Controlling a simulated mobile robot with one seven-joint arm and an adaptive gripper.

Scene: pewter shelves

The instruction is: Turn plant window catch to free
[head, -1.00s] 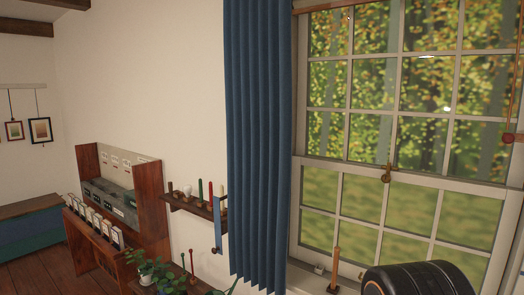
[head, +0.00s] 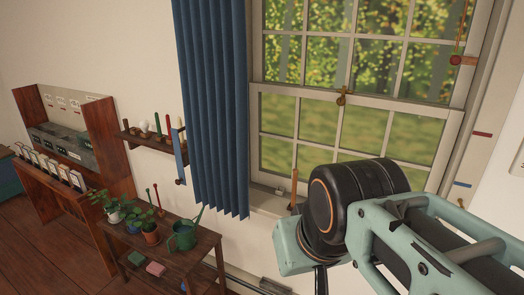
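The window (head: 352,88) stands at the centre right in the head view. Its brass catch (head: 343,96) sits on the meeting rail between the upper and lower sashes. The catch is small, and I cannot tell which way it is turned. My arm reaches in from the lower right in front of the sill, below and to the right of the catch. My gripper's fingers do not show clearly. A dark slim part points down at the bottom edge, apart from the catch.
A plant table (head: 172,240) with potted plants (head: 150,232) and a green watering can (head: 183,236) stands below the window's left side. A blue curtain (head: 212,110) hangs left of the window. A small wall shelf (head: 150,141) and a wooden desk (head: 70,190) are farther left.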

